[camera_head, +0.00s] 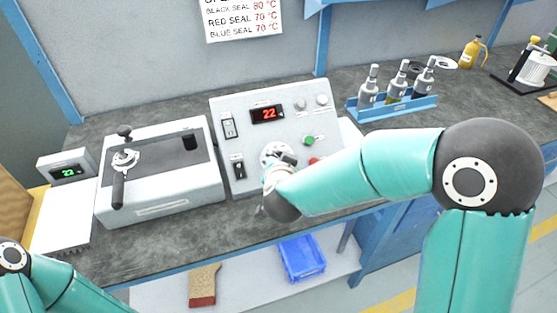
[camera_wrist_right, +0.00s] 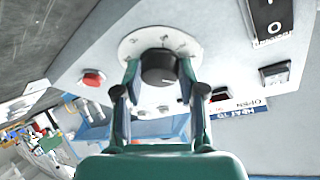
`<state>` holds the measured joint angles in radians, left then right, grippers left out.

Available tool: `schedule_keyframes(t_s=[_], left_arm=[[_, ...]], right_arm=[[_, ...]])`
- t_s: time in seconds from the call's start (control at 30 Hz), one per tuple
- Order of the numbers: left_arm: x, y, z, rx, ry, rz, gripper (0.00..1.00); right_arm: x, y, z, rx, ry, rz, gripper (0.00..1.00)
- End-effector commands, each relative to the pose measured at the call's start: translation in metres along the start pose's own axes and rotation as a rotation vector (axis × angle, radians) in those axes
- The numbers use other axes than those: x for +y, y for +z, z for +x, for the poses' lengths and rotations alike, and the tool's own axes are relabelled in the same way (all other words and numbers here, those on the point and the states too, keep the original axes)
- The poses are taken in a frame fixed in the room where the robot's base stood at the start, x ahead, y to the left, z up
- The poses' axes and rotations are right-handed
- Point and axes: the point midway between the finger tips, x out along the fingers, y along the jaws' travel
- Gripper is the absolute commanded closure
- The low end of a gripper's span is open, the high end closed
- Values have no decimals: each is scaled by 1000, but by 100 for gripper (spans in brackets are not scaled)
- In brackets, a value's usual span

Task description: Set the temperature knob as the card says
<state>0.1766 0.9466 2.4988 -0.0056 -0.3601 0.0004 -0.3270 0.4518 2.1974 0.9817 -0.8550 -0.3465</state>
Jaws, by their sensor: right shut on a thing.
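The card (camera_head: 243,18) on the back wall reads black seal 80 °C, red seal 70 °C and blue seal 70 °C; its top line is cut off. The control panel (camera_head: 222,108) has a display (camera_head: 267,114) showing a red 22. In the right wrist view the dark round temperature knob (camera_wrist_right: 158,68) sits on a white dial plate (camera_wrist_right: 135,42). My right gripper (camera_wrist_right: 160,77) is shut on the knob, one finger on each side. In the head view my right arm and gripper (camera_head: 277,163) partly cover the dial. My left gripper is out of view.
The panel also has a green button (camera_head: 309,141), a red button (camera_wrist_right: 92,79) and rocker switches (camera_head: 229,127). A bath-like unit (camera_head: 160,190) with a lever stands left, beside a small meter (camera_head: 67,171).

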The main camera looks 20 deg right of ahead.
Motion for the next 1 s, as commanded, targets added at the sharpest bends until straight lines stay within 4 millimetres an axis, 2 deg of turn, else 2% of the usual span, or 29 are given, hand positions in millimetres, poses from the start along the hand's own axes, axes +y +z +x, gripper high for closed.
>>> schedule_keyframes(t_s=[0.2,0.23,0.37,0.77,0.87,1.0], left_arm=[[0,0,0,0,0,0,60],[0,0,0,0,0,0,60],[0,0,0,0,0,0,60],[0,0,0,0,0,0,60],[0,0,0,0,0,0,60],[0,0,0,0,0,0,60]], right_arm=[[1,2,0,-4,3,-1,95],[1,2,0,-4,3,-1,55],[1,1,0,-3,2,-2,35],[0,0,-4,-1,-1,-2,35],[-1,0,-15,-1,-3,-3,35],[-1,0,-39,0,-5,-2,35]])
